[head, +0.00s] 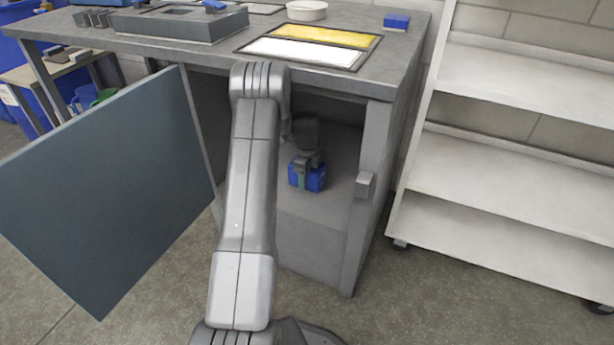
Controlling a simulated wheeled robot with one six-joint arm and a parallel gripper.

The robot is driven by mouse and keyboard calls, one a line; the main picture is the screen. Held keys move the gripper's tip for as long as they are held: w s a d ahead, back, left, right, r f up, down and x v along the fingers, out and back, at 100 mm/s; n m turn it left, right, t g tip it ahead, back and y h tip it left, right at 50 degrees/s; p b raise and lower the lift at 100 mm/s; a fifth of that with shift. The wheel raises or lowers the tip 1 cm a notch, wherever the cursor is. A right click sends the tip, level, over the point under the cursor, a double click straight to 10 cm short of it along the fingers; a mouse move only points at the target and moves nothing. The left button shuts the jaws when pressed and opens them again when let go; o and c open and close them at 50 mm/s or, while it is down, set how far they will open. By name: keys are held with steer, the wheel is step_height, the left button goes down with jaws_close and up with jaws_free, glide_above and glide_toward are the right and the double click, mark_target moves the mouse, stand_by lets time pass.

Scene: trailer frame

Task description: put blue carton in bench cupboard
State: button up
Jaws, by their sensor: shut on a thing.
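My gripper (308,166) is inside the open bench cupboard (337,207), shut on a blue carton (319,181). The carton is just above or on the cupboard floor; I cannot tell whether it touches. A small green patch shows at the front of the carton by a finger. The cupboard door (105,190) stands wide open to the left. My arm crosses in front of the opening and hides its left part and some of the interior.
On the bench top (215,58) are a grey tray-like fixture (180,28), a yellow and white panel (312,46), a white round dish (306,10) and another blue box (397,21). A white shelf rack (510,165) stands right. Open floor lies in front.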

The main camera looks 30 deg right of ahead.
steer(key=shift+f+b, duration=0.3)
steer(key=shift+f, duration=0.25)
steer(key=o, duration=1.3)
steer(key=shift+r, duration=0.1)
